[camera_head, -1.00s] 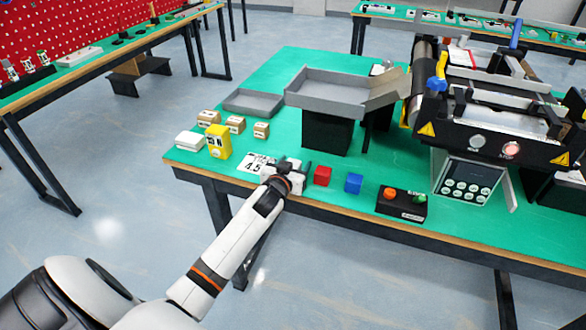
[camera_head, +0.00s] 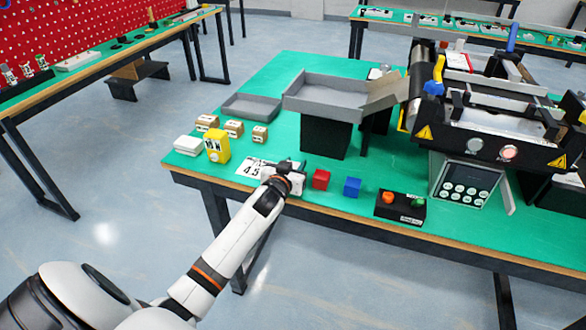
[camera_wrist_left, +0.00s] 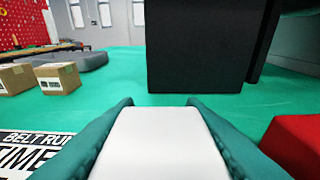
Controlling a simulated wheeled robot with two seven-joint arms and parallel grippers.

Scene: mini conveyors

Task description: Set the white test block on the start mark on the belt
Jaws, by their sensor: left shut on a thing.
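My left gripper (camera_head: 288,168) is at the near edge of the green table, beside a printed card and left of a red cube. In the left wrist view the white test block (camera_wrist_left: 160,145) sits between the two teal fingers (camera_wrist_left: 160,120), which are shut on it. In the head view the block is mostly hidden by the gripper. The conveyor machine with its belt (camera_head: 495,95) stands at the right of the table. I cannot make out the start mark. My right gripper is not in view.
A red cube (camera_head: 321,179), a blue cube (camera_head: 352,187) and a button box (camera_head: 400,208) line the near edge. A grey tray (camera_head: 325,95) on a black stand (camera_head: 325,135) rises behind the gripper.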

